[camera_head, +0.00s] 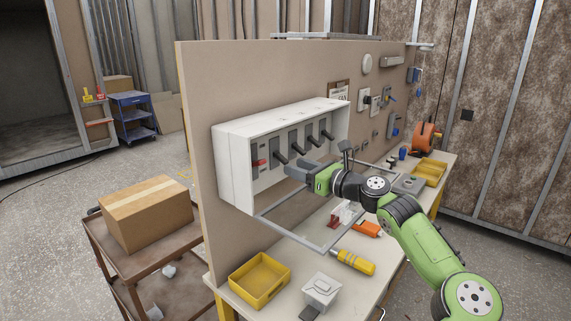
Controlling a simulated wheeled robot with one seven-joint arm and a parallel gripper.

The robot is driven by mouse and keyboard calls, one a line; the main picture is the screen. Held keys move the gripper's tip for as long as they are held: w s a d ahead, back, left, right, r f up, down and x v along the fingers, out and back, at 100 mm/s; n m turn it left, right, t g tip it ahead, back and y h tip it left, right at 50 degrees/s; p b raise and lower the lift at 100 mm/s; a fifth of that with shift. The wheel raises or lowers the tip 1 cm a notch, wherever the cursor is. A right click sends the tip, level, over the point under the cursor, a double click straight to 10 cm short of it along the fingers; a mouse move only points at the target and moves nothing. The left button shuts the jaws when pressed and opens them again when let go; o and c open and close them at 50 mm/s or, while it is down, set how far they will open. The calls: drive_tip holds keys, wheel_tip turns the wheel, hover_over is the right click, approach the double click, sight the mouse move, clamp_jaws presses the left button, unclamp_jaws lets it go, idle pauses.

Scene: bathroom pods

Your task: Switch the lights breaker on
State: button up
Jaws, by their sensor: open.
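A white breaker box (233,174) is mounted on the beige panel board, its front uncovered. Inside is a row of dark breakers with black levers (281,158), and a red lever (258,163) stands at the left end. Any labels are too small to read, so I cannot tell which breaker is for the lights. My gripper (293,170) is open and empty, its fingertips pointing left just in front of the lower middle of the row. I cannot tell whether it touches a lever. It hides part of the box's lower right.
A grey-framed cover (292,236) hangs open below the box, over the workbench. A yellow bin (259,279), a yellow-handled tool (355,262) and a white switch box (321,291) lie on the bench. A cardboard box (146,213) sits on a cart at left.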

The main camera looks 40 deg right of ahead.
sight(285, 160)
drive_tip(key=w, duration=0.5)
drive_tip(key=shift+a, duration=0.25)
drive_tip(key=shift+s, duration=0.1)
drive_tip(key=shift+c, duration=0.4)
clamp_jaws()
